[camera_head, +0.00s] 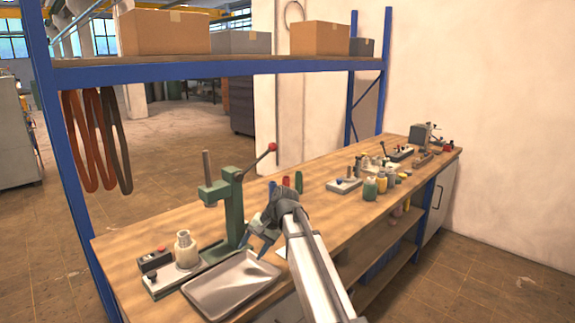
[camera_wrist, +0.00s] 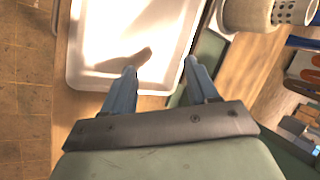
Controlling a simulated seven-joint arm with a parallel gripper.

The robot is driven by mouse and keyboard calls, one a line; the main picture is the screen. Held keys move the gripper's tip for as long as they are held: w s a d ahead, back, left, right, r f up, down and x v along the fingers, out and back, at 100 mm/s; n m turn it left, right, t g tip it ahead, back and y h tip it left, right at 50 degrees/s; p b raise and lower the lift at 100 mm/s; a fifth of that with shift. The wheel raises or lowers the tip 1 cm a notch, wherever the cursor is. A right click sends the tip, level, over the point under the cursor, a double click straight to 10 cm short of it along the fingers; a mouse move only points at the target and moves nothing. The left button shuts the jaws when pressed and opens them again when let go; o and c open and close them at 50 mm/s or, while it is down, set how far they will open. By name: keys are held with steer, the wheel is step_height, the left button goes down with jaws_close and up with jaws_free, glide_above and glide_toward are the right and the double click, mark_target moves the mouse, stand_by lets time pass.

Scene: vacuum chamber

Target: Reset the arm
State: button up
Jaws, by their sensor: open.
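My gripper (camera_head: 257,246) is above the workbench, at the right end of a shallow metal tray (camera_head: 214,285). In the wrist view my gripper (camera_wrist: 160,70) has its two blue fingers apart, with nothing between them. The tray also shows in the wrist view (camera_wrist: 100,80), beyond the fingertips, with a dark shadow on its floor. The tray looks empty. My arm covers part of the bench behind the gripper.
A green press (camera_head: 228,205) with a red-knobbed lever stands just behind my gripper. A pale cylindrical part (camera_head: 186,250) sits on its base at left. Several jars (camera_head: 370,188) stand farther right. A shelf (camera_head: 230,68) with boxes spans above the bench.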

steer(key=w+d+f+m+t, duration=0.1)
steer(key=w+d+f, duration=0.2)
steer(key=d, duration=0.8)
steer(key=w+d+f+m+t, duration=0.15)
steer(key=d+f, duration=0.25)
steer(key=d, duration=0.7)
steer(key=s+d+f, duration=0.2)
steer(key=d+f, duration=0.6)
steer(key=f, duration=0.2)
steer(key=s+a+f+n+g+h, duration=0.1)
steer(key=s+f+g, duration=0.1)
steer(key=s+f, duration=1.05)
steer(key=s+a+f+n+g+h, duration=0.1)
steer(key=s+a+f+g, duration=0.1)
steer(key=s+f, duration=1.05)
steer(key=s+f+n+g+h, duration=0.1)
steer(key=s+f, duration=0.4)
steer(key=s, duration=1)
steer(key=s+d+f+n+g+h, duration=0.1)
steer(key=s+f+g+h, duration=0.2)
steer(key=s, duration=1.3)
step_height(320, 180, down, 3)
steer(key=shift+f+n+g, duration=0.15)
steer(key=shift+n+g, duration=0.2)
steer(key=shift+g, duration=0.3)
